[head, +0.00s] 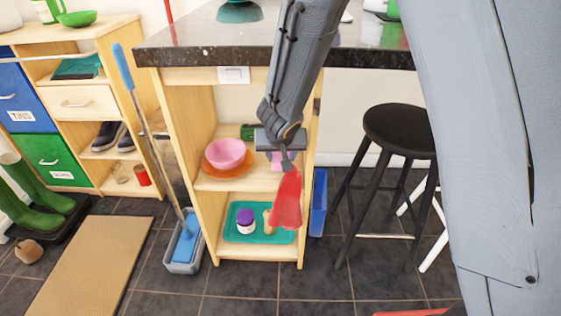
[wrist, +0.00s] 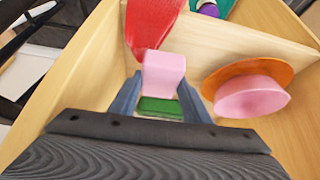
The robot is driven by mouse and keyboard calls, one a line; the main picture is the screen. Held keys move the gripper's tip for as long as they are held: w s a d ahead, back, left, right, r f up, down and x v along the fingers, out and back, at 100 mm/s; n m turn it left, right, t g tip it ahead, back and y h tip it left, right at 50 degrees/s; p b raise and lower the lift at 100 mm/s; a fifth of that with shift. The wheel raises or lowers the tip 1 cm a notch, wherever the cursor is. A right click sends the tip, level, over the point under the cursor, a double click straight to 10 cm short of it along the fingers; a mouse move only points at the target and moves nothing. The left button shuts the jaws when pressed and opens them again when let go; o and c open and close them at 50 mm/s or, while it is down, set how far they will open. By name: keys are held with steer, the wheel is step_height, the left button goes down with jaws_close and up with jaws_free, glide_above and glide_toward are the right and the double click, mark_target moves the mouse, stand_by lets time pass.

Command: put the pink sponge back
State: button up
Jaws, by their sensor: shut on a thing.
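The pink sponge (wrist: 163,72) is a small block between the fingertips of my gripper (wrist: 160,82) in the wrist view. My gripper (head: 284,157) is shut on it. In the head view a little of the sponge (head: 276,160) shows beside the fingers, in front of the open shelf unit (head: 208,252); the rest is hidden. The sponge is at about the height of the upper shelf (head: 235,183). A green block (wrist: 160,106) shows beyond the fingers in the wrist view.
A pink bowl (head: 226,153) on an orange plate (head: 213,172) stands left on the upper shelf. A teal tray (head: 275,236) holds a purple-lidded jar (head: 246,222) below. A black stool (head: 400,130) stands right.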

steer(key=shift+f+b, duration=0.45)
steer(key=shift+f, duration=1.15)
steer(key=shift+f+b, duration=0.2)
steer(key=shift+b, duration=0.25)
steer(key=o, duration=1.4)
steer(key=shift+r, duration=0.1)
steer(key=shift+r+p, duration=0.15)
steer(key=shift+p, duration=0.3)
steer(key=p+v, duration=0.2)
steer(key=v, duration=1)
steer(key=shift+p, duration=0.4)
